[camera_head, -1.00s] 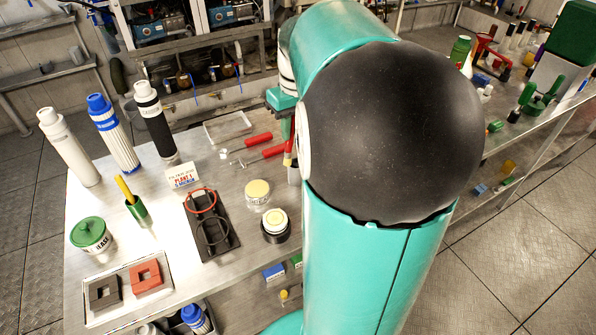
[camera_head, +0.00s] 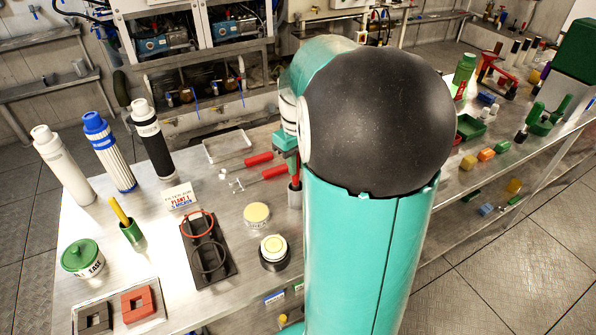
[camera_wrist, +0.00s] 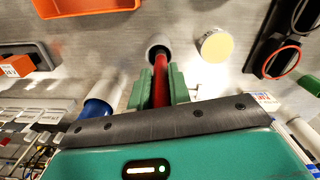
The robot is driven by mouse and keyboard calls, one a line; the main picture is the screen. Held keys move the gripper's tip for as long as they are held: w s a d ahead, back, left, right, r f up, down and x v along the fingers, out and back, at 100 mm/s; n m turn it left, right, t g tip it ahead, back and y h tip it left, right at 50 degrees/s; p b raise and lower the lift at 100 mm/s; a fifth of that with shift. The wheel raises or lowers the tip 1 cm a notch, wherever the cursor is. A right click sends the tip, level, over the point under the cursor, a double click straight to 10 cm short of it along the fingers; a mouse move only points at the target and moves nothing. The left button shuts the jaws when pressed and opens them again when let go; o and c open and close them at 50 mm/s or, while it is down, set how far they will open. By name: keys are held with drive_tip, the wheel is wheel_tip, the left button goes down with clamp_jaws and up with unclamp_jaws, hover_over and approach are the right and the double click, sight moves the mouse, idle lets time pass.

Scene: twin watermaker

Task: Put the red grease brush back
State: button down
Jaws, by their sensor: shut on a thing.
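The red grease brush (camera_wrist: 160,84) is held between the green fingers of my gripper (camera_wrist: 160,76) in the wrist view. Its far end meets the mouth of a grey round cup (camera_wrist: 157,44); I cannot tell how deep it reaches. In the head view a bit of the red brush (camera_head: 294,183) shows at the top of the grey cup (camera_head: 294,196), beside my teal arm. My gripper is mostly hidden there.
A yellow-topped jar (camera_head: 257,215), a black tray with rings (camera_head: 208,256) and two red-handled tools (camera_head: 260,160) are near the cup. An orange bin (camera_wrist: 88,4) shows in the wrist view. Filters (camera_head: 110,152) stand at the left.

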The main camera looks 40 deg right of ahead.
sight(298, 183)
drive_tip(key=shift+s+d+f, duration=0.1)
drive_tip(key=shift+d+f, duration=0.05)
drive_tip(key=shift+f, duration=1.4)
drive_tip(key=c, duration=1.3)
unclamp_jaws()
drive_tip(key=shift+f, duration=0.15)
wheel_tip(298, 183, up, 12)
drive_tip(key=shift+r, duration=0.2)
drive_tip(key=s+a+t, duration=0.2)
drive_tip(key=s+a, duration=0.1)
drive_tip(key=a, duration=0.6)
drive_tip(key=s+a+t, duration=0.1)
drive_tip(key=s+a, duration=0.2)
drive_tip(key=a, duration=0.6)
drive_tip(key=s+a+t, duration=0.2)
drive_tip(key=s+a, duration=0.1)
drive_tip(key=a, duration=0.6)
drive_tip(key=shift+s+f+n+t, duration=0.3)
drive_tip(key=shift+s, duration=0.1)
